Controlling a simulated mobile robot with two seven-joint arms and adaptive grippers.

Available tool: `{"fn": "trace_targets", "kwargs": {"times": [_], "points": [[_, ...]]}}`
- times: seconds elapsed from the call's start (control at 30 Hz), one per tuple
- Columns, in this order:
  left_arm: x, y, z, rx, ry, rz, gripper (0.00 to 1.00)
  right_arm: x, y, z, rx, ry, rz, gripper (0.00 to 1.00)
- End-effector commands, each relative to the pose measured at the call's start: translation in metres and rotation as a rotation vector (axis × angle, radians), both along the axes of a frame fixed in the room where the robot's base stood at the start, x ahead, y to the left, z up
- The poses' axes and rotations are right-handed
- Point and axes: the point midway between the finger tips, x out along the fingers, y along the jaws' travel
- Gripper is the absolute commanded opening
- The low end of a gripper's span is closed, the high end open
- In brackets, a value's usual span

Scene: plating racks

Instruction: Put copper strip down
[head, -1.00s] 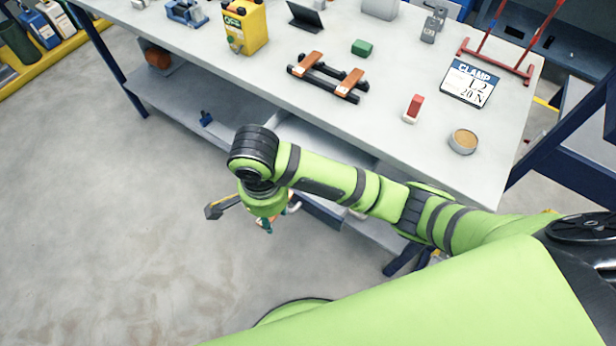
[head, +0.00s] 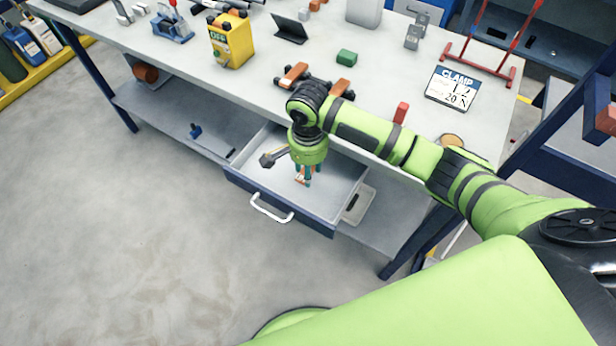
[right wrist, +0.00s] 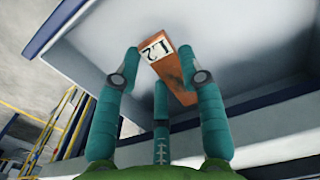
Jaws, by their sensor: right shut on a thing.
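My right gripper (head: 302,178) points down over an open grey drawer with a blue front (head: 285,207) under the workbench. In the right wrist view, the copper strip (right wrist: 177,82) carries a white "L2" label and sits between the teal fingertips of my right gripper (right wrist: 160,75). The gripper is shut on it. In the head view only a small orange bit shows at the fingertips. The drawer's pale inside and blue rim fill the background of the wrist view. I cannot tell whether the strip touches the drawer floor. My left gripper is out of view.
The bench top (head: 270,75) above holds a black rack with copper-coloured blocks (head: 294,74), a green block (head: 347,57), a red block (head: 401,112), a yellow jug (head: 232,45) and a "CLAMP" sign (head: 452,88). A lower shelf (head: 170,118) flanks the drawer.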

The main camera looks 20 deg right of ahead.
Motion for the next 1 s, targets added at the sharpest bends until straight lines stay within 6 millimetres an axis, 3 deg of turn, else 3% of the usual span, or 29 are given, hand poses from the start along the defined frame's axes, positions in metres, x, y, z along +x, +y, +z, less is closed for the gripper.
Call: {"fn": "trace_targets", "kwargs": {"times": [0.13,0.4,0.8,0.83,0.87,0.9,1.0], "points": [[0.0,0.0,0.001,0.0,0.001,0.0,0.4,0.001,0.0,-0.01,-0.001,-0.004,-0.002,0.0],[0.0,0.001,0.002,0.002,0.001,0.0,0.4,0.001,-0.001,-0.047,-0.001,-0.006,-0.003,0.0],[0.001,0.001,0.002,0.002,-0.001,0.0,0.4,0.001,0.0,-0.053,-0.001,-0.006,-0.002,0.0],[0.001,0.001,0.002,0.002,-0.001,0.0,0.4,0.001,0.0,-0.054,-0.001,-0.005,-0.002,0.44],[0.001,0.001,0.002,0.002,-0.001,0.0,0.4,0.001,0.0,-0.054,-0.001,-0.005,-0.001,0.56],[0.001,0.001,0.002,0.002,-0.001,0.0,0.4,0.001,0.0,-0.054,-0.001,-0.005,-0.001,0.64],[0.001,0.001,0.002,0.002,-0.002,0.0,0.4,0.001,0.0,-0.054,-0.001,-0.005,-0.002,0.64]]}}
